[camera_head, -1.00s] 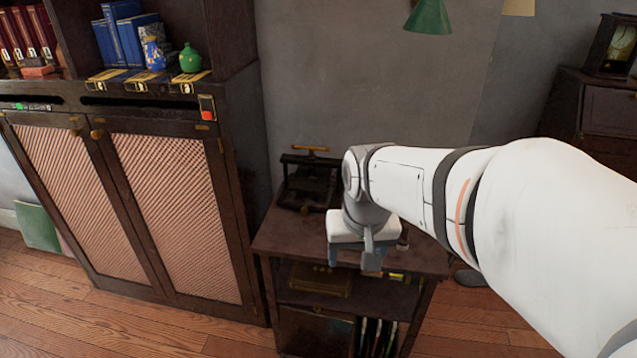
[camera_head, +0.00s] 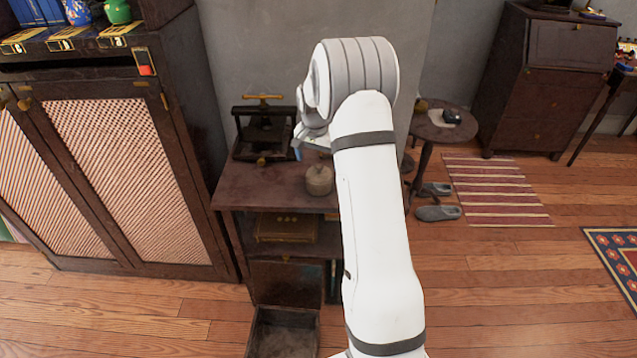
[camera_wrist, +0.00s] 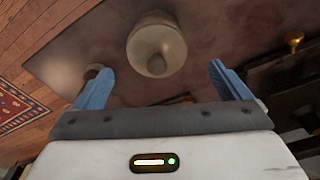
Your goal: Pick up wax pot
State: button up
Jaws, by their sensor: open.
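The wax pot, a small beige lidded pot (camera_head: 319,180), stands upright on the dark wooden side table (camera_head: 262,190), close to its right side. My gripper (camera_head: 303,150) is behind and above it, partly hidden by my own wrist. In the wrist view the round pot (camera_wrist: 156,48) is beyond and roughly between the open blue fingertips of my gripper (camera_wrist: 160,75). Nothing is between the fingers, and they appear apart from the pot.
A dark press with a brass handle (camera_head: 263,135) stands at the table's back left. A tall cabinet (camera_head: 105,165) is left, a small round table (camera_head: 437,130) right. An open box (camera_head: 283,332) sits below.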

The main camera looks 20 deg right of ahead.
aim_at(319, 170)
jog(key=f, duration=0.7)
jog(key=shift+d+p, duration=0.35)
jog(key=shift+c, duration=0.2)
jog(key=c, duration=1.3)
jog(key=shift+o, duration=0.2)
